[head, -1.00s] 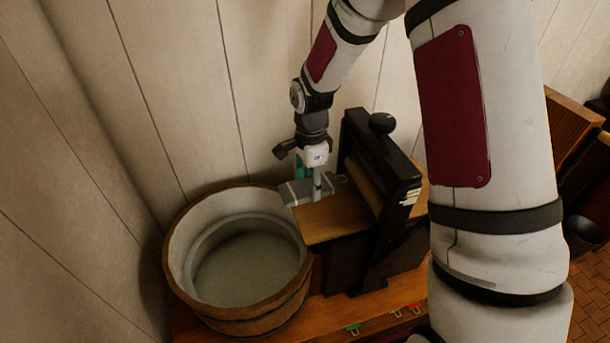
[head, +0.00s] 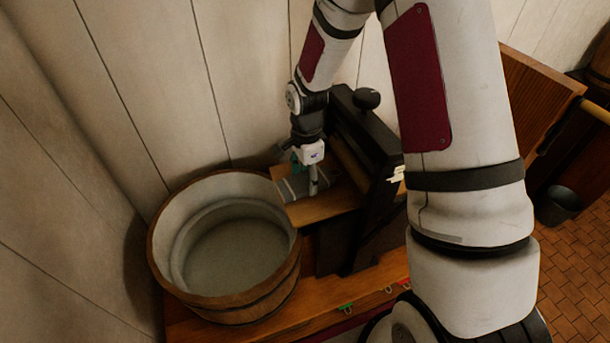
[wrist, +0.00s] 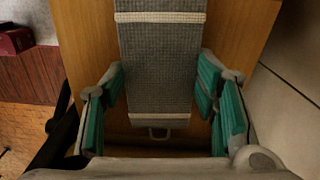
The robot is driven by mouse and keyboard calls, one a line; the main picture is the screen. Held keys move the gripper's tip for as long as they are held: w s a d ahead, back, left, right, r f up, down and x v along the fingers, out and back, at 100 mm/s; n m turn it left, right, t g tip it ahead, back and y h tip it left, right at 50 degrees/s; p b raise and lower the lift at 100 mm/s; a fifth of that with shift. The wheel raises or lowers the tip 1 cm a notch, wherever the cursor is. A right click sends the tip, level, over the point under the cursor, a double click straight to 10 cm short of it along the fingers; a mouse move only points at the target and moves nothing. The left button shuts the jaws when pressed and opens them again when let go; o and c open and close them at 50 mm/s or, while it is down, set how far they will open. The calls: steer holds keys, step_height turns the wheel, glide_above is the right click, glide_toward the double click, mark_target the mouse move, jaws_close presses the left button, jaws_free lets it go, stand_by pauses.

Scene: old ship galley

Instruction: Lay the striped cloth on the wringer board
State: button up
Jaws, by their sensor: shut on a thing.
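The striped cloth (head: 291,191) is a grey folded strip with pale stripes. It lies along the wooden wringer board (head: 325,209), towards the wall side and the board's tub end. In the wrist view the cloth (wrist: 160,65) runs lengthwise over the board (wrist: 232,40), with a small loop at its near end. My gripper (head: 305,179) points down over the cloth. In the wrist view its teal pads (wrist: 161,85) are at the cloth's two long edges, shut on it. Whether the cloth's underside touches the board is hard to tell.
A round wooden tub (head: 165,265) stands just left of the board. The dark wringer frame (head: 365,150) with its knob rises right of it. The panelled wall is close behind. Small coloured clips (head: 346,308) are at the bench's front edge.

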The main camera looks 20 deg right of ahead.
steer(key=o, duration=1.3)
steer(key=shift+c, duration=0.2)
steer(key=shift+r, duration=0.1)
steer(key=s+r+n+t, duration=0.1)
steer(key=s+r+n, duration=0.35)
steer(key=r, duration=0.85)
steer(key=s+r+n+t, duration=0.25)
steer(key=s+r, duration=0.25)
steer(key=r, duration=0.8)
steer(key=s+r+n+t, duration=0.1)
steer(key=s+r+n, duration=0.1)
steer(key=s+n, duration=0.3)
steer(key=s+a+r+n+t, duration=0.1)
steer(key=s+r+n, duration=0.2)
steer(key=s, duration=0.6)
steer(key=shift+a+r+n, duration=0.2)
steer(key=shift+a+n, duration=0.1)
steer(key=shift+n, duration=0.7)
